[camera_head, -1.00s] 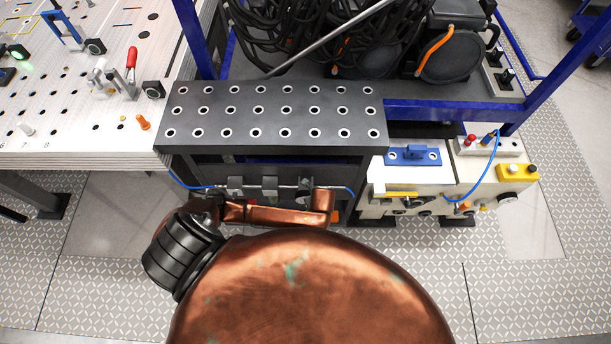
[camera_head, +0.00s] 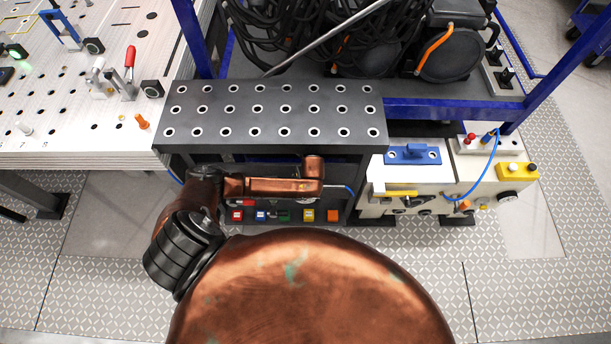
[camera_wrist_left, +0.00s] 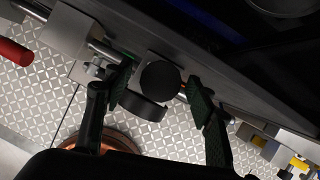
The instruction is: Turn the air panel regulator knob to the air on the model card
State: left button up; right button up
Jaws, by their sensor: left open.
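The round dark regulator knob (camera_wrist_left: 161,80) shows in the left wrist view, with a curved dark piece (camera_wrist_left: 140,106) beside it. My left gripper (camera_wrist_left: 159,84) is open, with one finger on each side of the knob. I cannot tell whether either finger touches it. The knob sits on a pipe along the air panel's edge. In the head view my copper left arm covers most of the air panel under the black perforated plate (camera_head: 270,141), and the gripper is hidden. I cannot make out a model card. My right gripper is not in view.
Coloured square buttons (camera_head: 308,215) show below my arm. A valve with a red handle (camera_wrist_left: 14,52) lies left in the wrist view. A white unit with a blue block (camera_head: 412,154) and a yellow button box (camera_head: 517,172) stands right. Cables fill the shelf behind.

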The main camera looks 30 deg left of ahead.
pick_arm(q)
jog(key=shift+w+a+f, duration=0.15)
jog(key=shift+f, duration=0.2)
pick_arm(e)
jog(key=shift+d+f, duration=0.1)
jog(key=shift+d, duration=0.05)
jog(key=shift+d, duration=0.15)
